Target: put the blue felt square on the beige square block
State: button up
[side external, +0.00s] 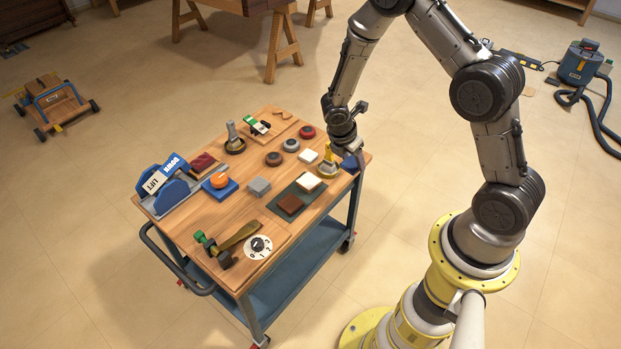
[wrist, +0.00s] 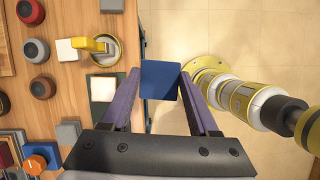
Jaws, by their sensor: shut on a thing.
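My gripper (wrist: 160,80) is shut on the blue felt square (wrist: 160,82), which sits between the fingertips in the wrist view. In the side view the blue square (side external: 349,163) shows at my gripper by the table's right corner. Two pale square blocks are near it: one (side external: 308,156) on the bare wood, the other (side external: 308,182) on a dark green mat (side external: 275,205). In the wrist view they show left of my gripper, the first (wrist: 66,50) and the second (wrist: 103,88). I cannot tell which counts as beige.
A grey block (side external: 259,186), dark and red round pieces, and an orange knob on a blue base (side external: 220,182) are also on the table.

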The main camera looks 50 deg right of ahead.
jog(key=shift+n+t, duration=0.3)
jog(key=shift+n, duration=0.3)
jog(key=a, duration=0.1)
jog(key=a+r, duration=0.1)
jog(key=a, duration=0.1)
jog(key=s+a, duration=0.1)
jog(key=a, duration=0.1)
jog(key=shift+s+a+r, duration=0.1)
jog(key=shift+a+r, duration=0.05)
jog(key=shift+r, duration=0.1)
jog(key=shift+w+a, duration=0.2)
jog(key=shift+w, duration=0.05)
send_over(311, 179)
jog(key=a, duration=0.1)
jog(key=f, duration=0.9)
jog(key=shift+s+a+f, duration=0.15)
jog(key=shift+a+f, duration=0.05)
jog(key=shift+f, duration=0.05)
jog(key=shift+w+f, duration=0.2)
jog(key=shift+f, duration=1.5)
jog(key=shift+f, duration=0.1)
jog(key=o, duration=1.3)
